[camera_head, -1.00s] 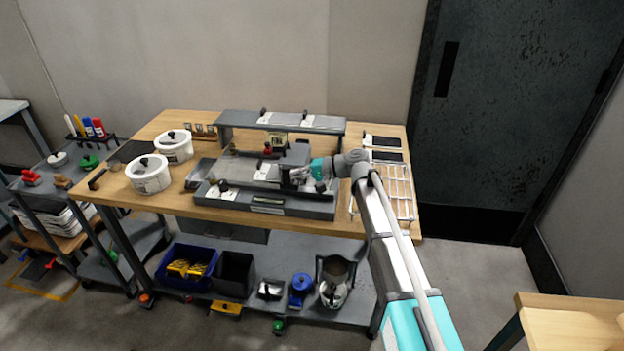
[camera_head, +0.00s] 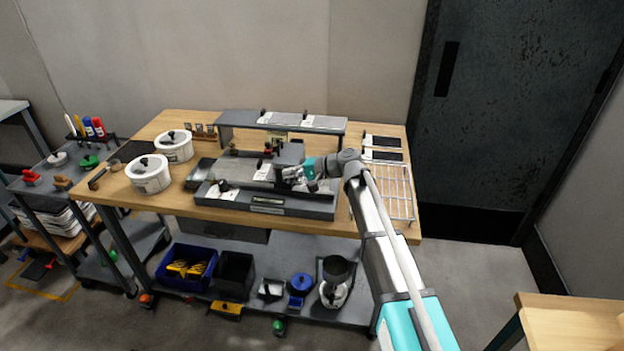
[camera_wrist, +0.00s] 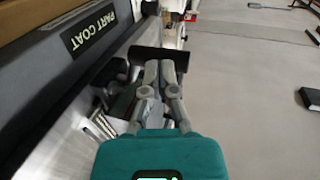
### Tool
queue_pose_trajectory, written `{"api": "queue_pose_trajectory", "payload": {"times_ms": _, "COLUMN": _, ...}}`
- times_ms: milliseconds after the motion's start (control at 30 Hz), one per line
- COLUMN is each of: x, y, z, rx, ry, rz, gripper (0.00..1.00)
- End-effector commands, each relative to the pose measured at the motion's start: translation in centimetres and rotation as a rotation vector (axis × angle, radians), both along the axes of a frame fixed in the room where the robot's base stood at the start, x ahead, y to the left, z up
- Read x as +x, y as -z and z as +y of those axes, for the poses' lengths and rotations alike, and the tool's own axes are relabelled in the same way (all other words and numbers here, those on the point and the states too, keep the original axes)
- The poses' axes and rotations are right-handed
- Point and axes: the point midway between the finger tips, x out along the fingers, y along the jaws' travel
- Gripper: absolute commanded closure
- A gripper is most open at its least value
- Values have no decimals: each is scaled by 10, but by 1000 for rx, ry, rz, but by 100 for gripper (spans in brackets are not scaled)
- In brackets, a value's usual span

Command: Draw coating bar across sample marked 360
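The coating station (camera_head: 300,207) is a grey bed on the wooden bench; its side label in the wrist view reads "PART COAT" (camera_wrist: 90,31). My gripper (camera_head: 283,177) is low over the right half of the bed. In the wrist view its fingers (camera_wrist: 160,72) are close together at a black bar-like part (camera_wrist: 158,57), which looks to be the coating bar's handle; the fingers hide most of the contact. White-labelled sheets lie on the bed and on the raised grey shelf (camera_head: 232,117). I cannot read 360 on any of them.
Two white tubs (camera_head: 150,175) with black knobs stand left of the station. A wire rack (camera_head: 398,190) lies at the bench's right end, with dark panels (camera_head: 382,141) behind it. Bins and pots fill the lower shelf.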

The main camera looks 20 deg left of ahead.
Motion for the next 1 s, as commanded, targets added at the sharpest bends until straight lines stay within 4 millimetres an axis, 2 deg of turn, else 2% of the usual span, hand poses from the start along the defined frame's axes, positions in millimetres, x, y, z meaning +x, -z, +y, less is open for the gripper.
{"api": "queue_pose_trajectory", "payload": {"times_ms": 1000, "x": -5, "y": 0, "z": 21, "rx": 0, "ry": 0, "rz": 0, "gripper": 100}}
